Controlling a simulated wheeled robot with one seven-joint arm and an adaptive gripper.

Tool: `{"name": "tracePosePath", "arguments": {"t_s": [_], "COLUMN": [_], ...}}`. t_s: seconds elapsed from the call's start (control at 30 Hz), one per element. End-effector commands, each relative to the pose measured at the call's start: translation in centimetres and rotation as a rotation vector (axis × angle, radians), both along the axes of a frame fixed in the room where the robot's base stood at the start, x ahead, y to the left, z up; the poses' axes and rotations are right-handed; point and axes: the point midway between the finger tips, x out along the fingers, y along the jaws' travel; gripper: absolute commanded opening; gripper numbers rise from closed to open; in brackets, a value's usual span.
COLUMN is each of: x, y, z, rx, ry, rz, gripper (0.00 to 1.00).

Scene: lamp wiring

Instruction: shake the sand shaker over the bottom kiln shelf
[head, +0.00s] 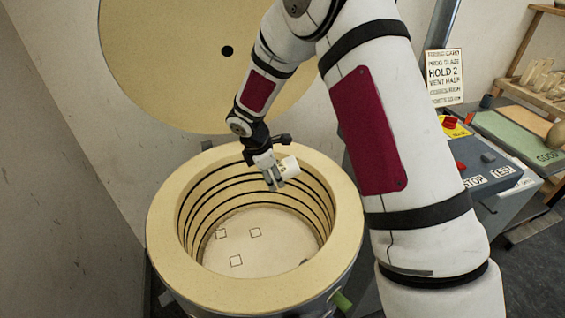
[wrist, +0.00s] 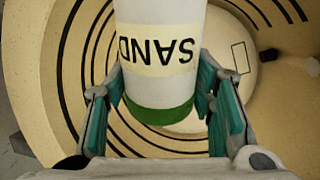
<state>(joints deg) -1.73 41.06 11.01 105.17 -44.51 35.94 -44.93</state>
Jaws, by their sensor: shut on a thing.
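The sand shaker (wrist: 160,60) is a white cylinder with a cream label reading SAND and a green band; in the wrist view the lettering is upside down. My gripper (wrist: 160,105) is shut on it, one finger on each side. In the head view the shaker (head: 287,167) lies tilted in my gripper (head: 272,178), inside the kiln mouth near its back right wall. The bottom kiln shelf (head: 265,245) is a pale round floor with small square outlines, below the shaker. No falling sand can be seen.
The round kiln (head: 172,230) has a thick cream rim and dark grooves around its inner wall. Its open lid (head: 150,60) stands behind. A control panel (head: 490,175) with STOP and TEST labels and a sign (head: 444,77) are at the right.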

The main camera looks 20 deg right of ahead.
Motion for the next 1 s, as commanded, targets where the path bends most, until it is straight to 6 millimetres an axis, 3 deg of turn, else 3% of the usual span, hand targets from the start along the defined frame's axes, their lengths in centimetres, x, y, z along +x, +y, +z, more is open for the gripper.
{"name": "tracePosePath", "arguments": {"t_s": [0.2,0.37,0.77,1.0], "x": [0.7,0.6,0.5,0.6], "y": [-3.4,-4.3,-4.1,-4.1], "z": [3.3,4.5,4.9,2.4], "rx": [-0.117,-0.142,-0.144,-0.144], "ry": [-0.004,-0.002,-0.005,-0.003], "rz": [-0.002,-0.007,-0.009,-0.007], "gripper": [0.15,0.15,0.15,0.15]}}
